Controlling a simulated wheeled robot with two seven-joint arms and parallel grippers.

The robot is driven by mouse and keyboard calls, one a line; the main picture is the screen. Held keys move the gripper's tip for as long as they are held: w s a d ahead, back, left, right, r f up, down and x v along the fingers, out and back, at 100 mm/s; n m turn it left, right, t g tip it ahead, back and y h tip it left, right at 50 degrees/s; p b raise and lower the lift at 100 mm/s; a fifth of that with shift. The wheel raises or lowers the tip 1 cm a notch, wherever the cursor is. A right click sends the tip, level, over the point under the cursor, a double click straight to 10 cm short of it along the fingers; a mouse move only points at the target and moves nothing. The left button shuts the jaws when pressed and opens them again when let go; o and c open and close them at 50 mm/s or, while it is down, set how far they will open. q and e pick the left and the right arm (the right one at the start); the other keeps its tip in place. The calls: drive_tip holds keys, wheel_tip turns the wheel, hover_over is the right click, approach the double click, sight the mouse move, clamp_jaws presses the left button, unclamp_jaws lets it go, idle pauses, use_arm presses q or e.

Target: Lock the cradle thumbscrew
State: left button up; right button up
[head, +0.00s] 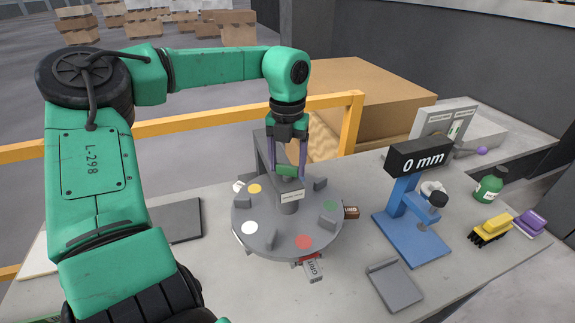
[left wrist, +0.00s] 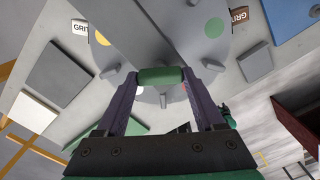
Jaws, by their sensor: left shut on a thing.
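A round grey turntable (head: 268,236) with yellow, white, red and green dots stands on the slab. A labelled grey hub (head: 290,206) rises at its middle; the label is too small to read. My left gripper (head: 288,168) reaches down from above and is shut on a short green bar above the hub. The green bar (left wrist: 162,75) lies crosswise between both fingertips in the left wrist view. It looks like the thumbscrew's grip; how it joins the hub is hidden. My right gripper is not in view.
Blocks marked GRIT, one brown (head: 351,212), sit at the turntable's rim. A yellow rail (head: 200,121) runs behind.

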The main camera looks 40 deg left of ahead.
use_arm(q)
drive_tip(key=m, duration=0.3)
drive_tip(key=shift+w+r+m, duration=0.1)
drive_tip(key=shift+r+m, duration=0.05)
drive_tip(key=shift+m, duration=0.25)
drive_tip(key=m, duration=0.3)
drive_tip(key=shift+m, duration=0.3)
drive_tip(key=m, duration=0.3)
drive_tip(key=shift+m, duration=0.3)
drive_tip(key=m, duration=0.3)
drive_tip(key=shift+r+m, duration=0.1)
drive_tip(key=shift+m, duration=0.2)
drive_tip(key=m, duration=0.3)
drive_tip(key=shift+m+p, duration=0.3)
drive_tip(key=shift+p, duration=0.05)
drive_tip(key=m, duration=0.3)
drive_tip(key=shift+m, duration=0.3)
drive_tip(key=m, duration=0.3)
drive_tip(key=shift+m+p, duration=0.3)
drive_tip(key=shift+p, duration=0.05)
drive_tip(key=shift+m, duration=1.8)
